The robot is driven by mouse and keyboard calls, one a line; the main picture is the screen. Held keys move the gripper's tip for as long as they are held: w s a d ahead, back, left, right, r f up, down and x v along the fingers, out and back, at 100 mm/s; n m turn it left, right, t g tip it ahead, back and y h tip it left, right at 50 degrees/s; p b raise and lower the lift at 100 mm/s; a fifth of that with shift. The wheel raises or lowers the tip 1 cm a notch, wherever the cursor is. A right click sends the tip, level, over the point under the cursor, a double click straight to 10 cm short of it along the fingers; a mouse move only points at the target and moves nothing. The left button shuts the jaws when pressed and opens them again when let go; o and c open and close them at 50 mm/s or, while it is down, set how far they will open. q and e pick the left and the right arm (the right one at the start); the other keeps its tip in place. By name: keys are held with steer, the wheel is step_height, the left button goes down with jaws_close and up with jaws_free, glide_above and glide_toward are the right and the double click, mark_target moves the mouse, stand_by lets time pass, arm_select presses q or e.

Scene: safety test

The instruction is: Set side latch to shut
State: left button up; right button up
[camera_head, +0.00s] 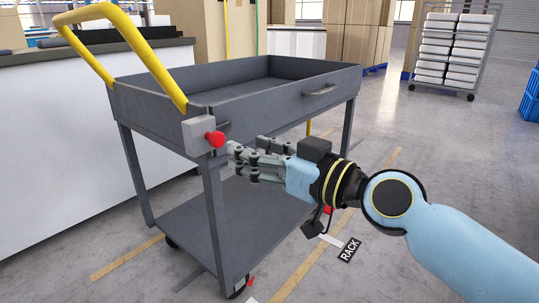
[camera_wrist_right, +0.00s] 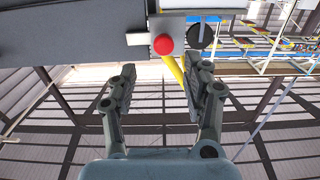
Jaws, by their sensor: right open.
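The side latch is a grey box (camera_head: 196,134) with a red round knob (camera_head: 216,139), fixed on the near corner of a grey cart (camera_head: 270,110). The red knob also shows in the right wrist view (camera_wrist_right: 163,44), ahead of the fingers at the top. My right gripper (camera_head: 233,157) is open and empty, with its fingertips just right of and slightly below the knob. In the right wrist view (camera_wrist_right: 160,67) its two fingers are spread apart, and neither visibly touches the knob. My left gripper is out of view.
A white counter (camera_head: 60,150) stands at left. A rack (camera_head: 455,50) stands far back right. Open floor lies right of the cart.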

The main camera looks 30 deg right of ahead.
steer(key=shift+v, duration=1.75)
